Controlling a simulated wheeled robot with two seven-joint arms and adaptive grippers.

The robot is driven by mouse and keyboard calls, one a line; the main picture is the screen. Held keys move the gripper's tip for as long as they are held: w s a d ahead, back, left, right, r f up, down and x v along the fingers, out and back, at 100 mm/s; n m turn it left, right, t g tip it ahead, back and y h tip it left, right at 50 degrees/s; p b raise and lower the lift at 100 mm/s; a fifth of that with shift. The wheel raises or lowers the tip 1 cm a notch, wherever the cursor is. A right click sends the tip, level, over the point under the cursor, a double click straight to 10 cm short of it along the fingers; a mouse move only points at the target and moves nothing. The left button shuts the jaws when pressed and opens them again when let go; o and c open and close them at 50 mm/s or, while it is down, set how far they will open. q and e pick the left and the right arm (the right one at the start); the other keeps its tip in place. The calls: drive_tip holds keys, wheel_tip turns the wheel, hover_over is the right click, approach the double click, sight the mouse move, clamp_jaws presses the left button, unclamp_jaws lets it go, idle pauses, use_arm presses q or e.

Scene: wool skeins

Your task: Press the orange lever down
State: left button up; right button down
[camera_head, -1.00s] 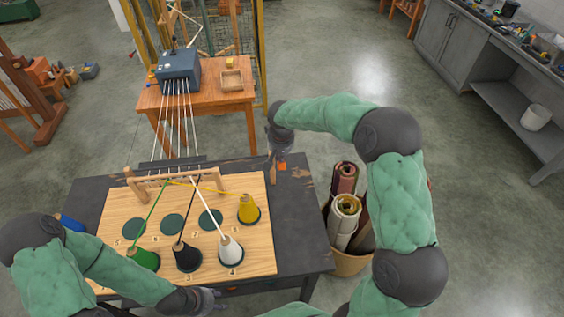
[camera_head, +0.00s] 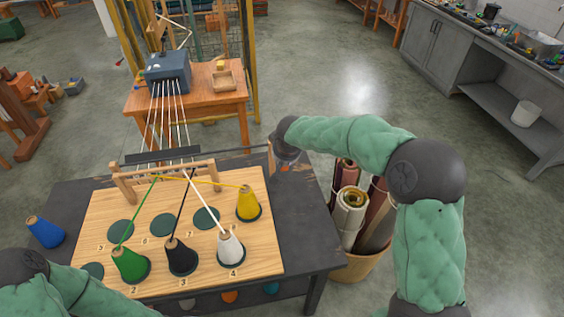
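A small patch of orange (camera_head: 285,168), likely the orange lever, shows at the right end of the dark table, beside an upright wooden post (camera_head: 270,158). Most of it is hidden by my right gripper (camera_head: 284,156), which points down right over it. I cannot tell whether they touch, or whether the gripper's fingers are open or shut. My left arm crosses the lower left corner, and its gripper is out of the picture.
A wooden board (camera_head: 100,232) holds green (camera_head: 130,265), black (camera_head: 181,258), white (camera_head: 231,249) and yellow (camera_head: 248,204) cones with strands to a wooden rack (camera_head: 165,181). A basket of rolls (camera_head: 355,266) stands right of the table.

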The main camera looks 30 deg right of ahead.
use_arm(q)
drive_tip(key=shift+s+f, duration=0.1)
drive_tip(key=shift+f, duration=0.5)
use_arm(e)
drive_tip(key=shift+s+f, duration=0.1)
drive_tip(key=shift+f, duration=0.45)
use_arm(q)
drive_tip(key=shift+r, duration=0.1)
use_arm(e)
drive_tip(key=shift+r, duration=0.15)
use_arm(q)
drive_tip(key=shift+r, duration=0.35)
use_arm(e)
drive_tip(key=shift+r, duration=0.65)
